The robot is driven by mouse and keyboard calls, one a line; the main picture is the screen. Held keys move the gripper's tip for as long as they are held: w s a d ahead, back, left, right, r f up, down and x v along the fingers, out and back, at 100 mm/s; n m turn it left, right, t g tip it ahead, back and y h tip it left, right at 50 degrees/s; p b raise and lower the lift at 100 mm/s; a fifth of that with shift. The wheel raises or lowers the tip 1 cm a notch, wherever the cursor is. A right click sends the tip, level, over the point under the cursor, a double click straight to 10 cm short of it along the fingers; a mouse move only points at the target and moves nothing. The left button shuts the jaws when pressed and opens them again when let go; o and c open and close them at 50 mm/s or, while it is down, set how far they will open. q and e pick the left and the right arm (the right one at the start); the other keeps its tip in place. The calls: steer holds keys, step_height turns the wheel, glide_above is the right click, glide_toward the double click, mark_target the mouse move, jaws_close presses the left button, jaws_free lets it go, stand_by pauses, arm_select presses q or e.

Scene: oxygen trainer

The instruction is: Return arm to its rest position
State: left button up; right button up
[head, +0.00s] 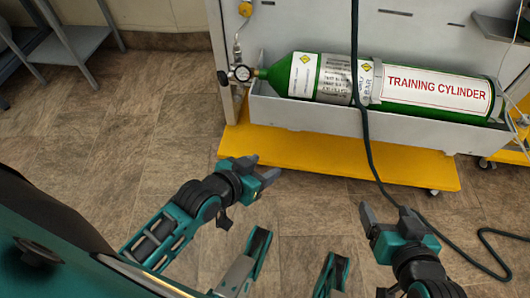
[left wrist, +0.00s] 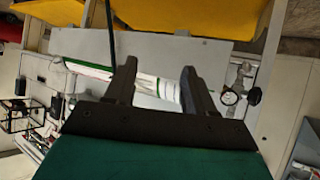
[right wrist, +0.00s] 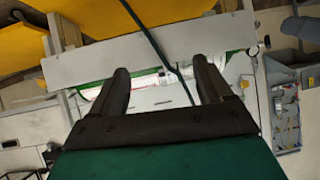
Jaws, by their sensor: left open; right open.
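My left gripper (head: 262,170) is in the lower middle of the head view, in front of the yellow base. It is open and empty; its two fingers (left wrist: 154,82) show apart in the left wrist view. My right gripper (head: 366,216) is further right, near the hanging dark cable. It is open and empty, with its fingers (right wrist: 160,85) apart in the right wrist view. A green training cylinder (head: 300,75) with white labels lies in a grey tray (head: 290,112). A gauge (head: 242,73) is at its left end. Neither gripper touches the cylinder.
The tray stands on a yellow wheeled base (head: 330,155). A dark cable (head: 366,150) hangs in front of the cylinder and runs across the floor to the right. A grey metal stand (head: 75,42) is at upper left. The brown floor (head: 130,120) at left is clear.

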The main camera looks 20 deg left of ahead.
arm_select(q)
steer(key=s+a+r+p, duration=0.1)
steer(key=s+r+p, duration=0.1)
steer(key=r+p, duration=0.6)
steer(key=s+a+r+y+p, duration=0.1)
steer(key=s+a+r+p, duration=0.1)
steer(key=r+p, duration=0.7)
steer(key=s+p, duration=0.1)
steer(key=p, duration=0.4)
steer(key=shift+a+r, duration=0.25)
arm_select(e)
steer(key=s+d+r+h, duration=0.1)
steer(key=d+r, duration=0.1)
steer(key=r, duration=0.5)
steer(key=s+d+r, duration=0.1)
steer(key=d+r, duration=0.1)
steer(key=r, duration=0.5)
steer(key=shift+s+d+h, duration=0.25)
steer(key=shift+d+h, duration=0.1)
steer(key=shift+h, duration=0.05)
